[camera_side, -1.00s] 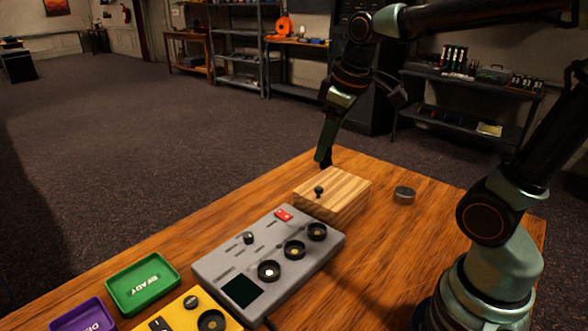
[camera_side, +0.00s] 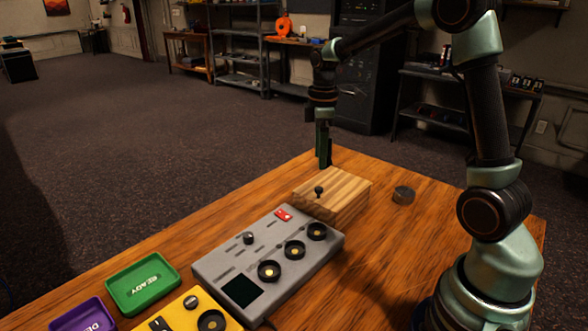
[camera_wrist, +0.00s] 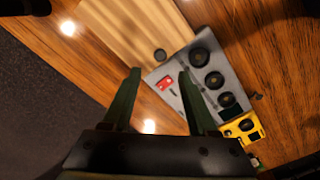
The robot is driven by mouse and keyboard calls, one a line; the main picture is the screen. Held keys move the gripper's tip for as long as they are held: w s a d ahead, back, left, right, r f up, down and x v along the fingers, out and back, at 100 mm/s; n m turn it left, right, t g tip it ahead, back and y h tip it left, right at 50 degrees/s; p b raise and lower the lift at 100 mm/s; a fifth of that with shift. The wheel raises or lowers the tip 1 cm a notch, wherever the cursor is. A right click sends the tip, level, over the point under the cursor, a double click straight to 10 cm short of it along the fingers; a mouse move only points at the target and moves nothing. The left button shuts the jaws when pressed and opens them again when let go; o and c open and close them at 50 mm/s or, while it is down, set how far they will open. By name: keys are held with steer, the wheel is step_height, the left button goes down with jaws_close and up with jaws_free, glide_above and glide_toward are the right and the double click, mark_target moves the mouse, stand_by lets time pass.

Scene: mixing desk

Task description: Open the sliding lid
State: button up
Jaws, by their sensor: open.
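A wooden box with a striped sliding lid (camera_side: 341,187) sits on the table behind the grey mixer. A small dark knob (camera_side: 319,191) stands on the lid near its left end. My gripper (camera_side: 324,163) points down just behind the box, apart from the knob. In the wrist view the lid (camera_wrist: 135,35) fills the upper middle, and its knob (camera_wrist: 159,54) shows beyond my fingertips. My gripper (camera_wrist: 160,74) is open there, with nothing between its fingers. The lid looks closed in the side view.
A grey mixer (camera_side: 215,266) with knobs and a red switch lies in front of the box. A dark round puck (camera_side: 403,195) is to the right. A green tray (camera_side: 143,284), a purple tray (camera_side: 85,318) and a yellow device (camera_side: 185,312) are front left.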

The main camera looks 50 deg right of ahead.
mark_target(319, 188)
step_height(319, 188, down, 9)
steer(key=shift+r, duration=0.2)
jaws_close()
stand_by(1.5)
